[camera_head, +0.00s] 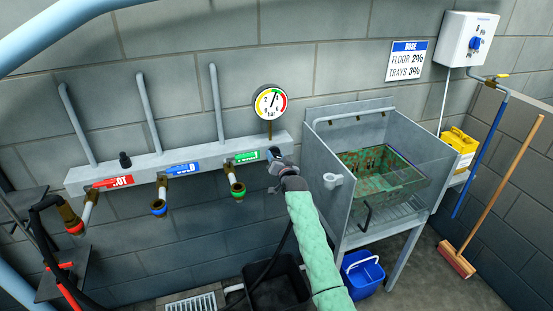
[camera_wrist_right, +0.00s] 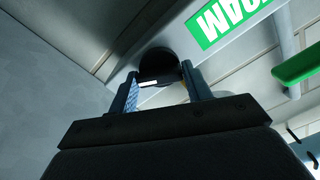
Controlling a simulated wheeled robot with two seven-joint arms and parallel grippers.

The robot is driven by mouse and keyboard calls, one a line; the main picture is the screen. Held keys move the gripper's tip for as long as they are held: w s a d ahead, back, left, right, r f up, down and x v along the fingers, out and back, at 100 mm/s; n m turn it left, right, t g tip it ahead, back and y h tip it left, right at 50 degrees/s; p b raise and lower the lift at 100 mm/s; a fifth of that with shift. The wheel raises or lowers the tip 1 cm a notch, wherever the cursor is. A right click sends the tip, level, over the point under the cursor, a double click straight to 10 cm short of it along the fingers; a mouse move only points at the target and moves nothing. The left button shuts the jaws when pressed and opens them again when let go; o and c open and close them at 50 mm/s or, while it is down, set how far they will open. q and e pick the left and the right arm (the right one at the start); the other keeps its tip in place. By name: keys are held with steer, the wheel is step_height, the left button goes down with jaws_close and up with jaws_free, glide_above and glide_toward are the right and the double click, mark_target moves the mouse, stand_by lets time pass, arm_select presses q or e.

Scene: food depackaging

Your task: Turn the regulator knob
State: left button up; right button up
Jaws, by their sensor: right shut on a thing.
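The black regulator knob (camera_wrist_right: 158,66) sits at the right end of the grey pipe manifold (camera_head: 205,166), beside the green label. In the right wrist view it lies between my two fingers. In the head view it is mostly hidden by my right gripper (camera_head: 274,156), which also shows in the wrist view (camera_wrist_right: 160,92). My right gripper is shut on the knob. A round pressure gauge (camera_head: 270,103) stands above it, its needle pointing up and slightly right. My left gripper is not in view.
Red, blue and green (camera_head: 246,157) labels mark outlets with valves. A black knob (camera_head: 125,159) stands on the manifold's left end. A steel sink (camera_head: 318,165) with a crate (camera_head: 412,183) is close on the right. A black bin (camera_head: 277,294) and blue bucket (camera_head: 361,279) stand below.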

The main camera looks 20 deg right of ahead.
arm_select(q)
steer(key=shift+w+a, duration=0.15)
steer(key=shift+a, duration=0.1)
arm_select(e)
steer(key=shift+m, duration=0.3)
steer(key=shift+f, duration=0.1)
steer(key=o, duration=0.9)
steer(key=shift+o, duration=0.2)
steer(key=shift+s, duration=0.35)
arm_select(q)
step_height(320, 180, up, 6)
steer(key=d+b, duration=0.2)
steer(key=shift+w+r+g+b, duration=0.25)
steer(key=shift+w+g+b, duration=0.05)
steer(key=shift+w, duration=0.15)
arm_select(e)
steer(key=s, duration=0.7)
steer(key=shift+d, duration=0.15)
